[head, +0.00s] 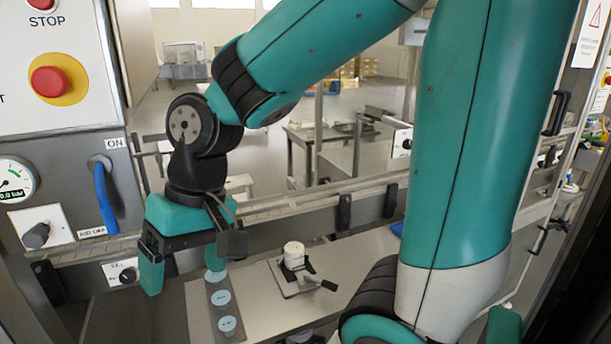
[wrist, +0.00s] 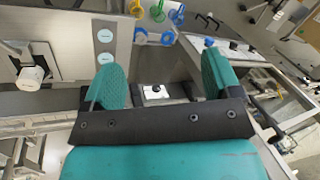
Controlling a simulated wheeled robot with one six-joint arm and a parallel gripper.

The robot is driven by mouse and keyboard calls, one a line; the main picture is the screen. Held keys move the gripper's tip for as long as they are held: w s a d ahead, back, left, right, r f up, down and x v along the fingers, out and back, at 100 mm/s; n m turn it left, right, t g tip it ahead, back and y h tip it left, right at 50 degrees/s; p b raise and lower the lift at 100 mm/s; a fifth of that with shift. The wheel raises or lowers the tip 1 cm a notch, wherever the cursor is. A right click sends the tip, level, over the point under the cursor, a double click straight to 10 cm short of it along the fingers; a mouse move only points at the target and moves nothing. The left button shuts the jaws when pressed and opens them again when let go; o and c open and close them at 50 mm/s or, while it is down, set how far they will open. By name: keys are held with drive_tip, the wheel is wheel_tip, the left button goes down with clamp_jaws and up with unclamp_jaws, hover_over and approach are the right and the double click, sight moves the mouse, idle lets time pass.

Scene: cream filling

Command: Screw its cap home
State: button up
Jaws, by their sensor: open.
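A small white jar (head: 294,256) stands upright in a clamp fixture (head: 284,281) with a black handle on the steel table, right of my gripper. In the wrist view the white jar (wrist: 30,76) is at the far left, outside the fingers. Its top looks white; I cannot tell the cap apart from the jar or see how it is seated. My gripper (head: 183,276) is open, its teal fingers spread, above and left of the fixture. In the wrist view the gap of my gripper (wrist: 161,70) holds nothing.
A strip with pale round spots (head: 222,299) lies left of the fixture. A conveyor rail (head: 310,206) runs behind. A control panel with a blue lever (head: 106,198) stands at the left. Blue, green and yellow parts (wrist: 158,13) show at the wrist view's top. Bare table lies around the fixture.

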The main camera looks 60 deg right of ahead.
drive_tip(key=w+d+m+h+p, duration=0.1)
drive_tip(key=w+d+m, duration=0.3)
drive_tip(key=d+m, duration=0.25)
drive_tip(key=w+d+m+p, duration=0.1)
drive_tip(key=w+d+m, duration=0.2)
drive_tip(key=d+m, duration=0.3)
drive_tip(key=m+h+p, duration=0.1)
drive_tip(key=m+p, duration=0.1)
drive_tip(key=m, duration=1.1)
hover_over(294, 247)
drive_tip(key=s+d, duration=0.2)
wheel_tip(294, 247, down, 4)
drive_tip(key=f, duration=0.5)
drive_tip(key=w+a+f+p, duration=0.1)
drive_tip(key=f, duration=0.5)
drive_tip(key=w+a+f+p, duration=0.1)
drive_tip(key=f, duration=0.5)
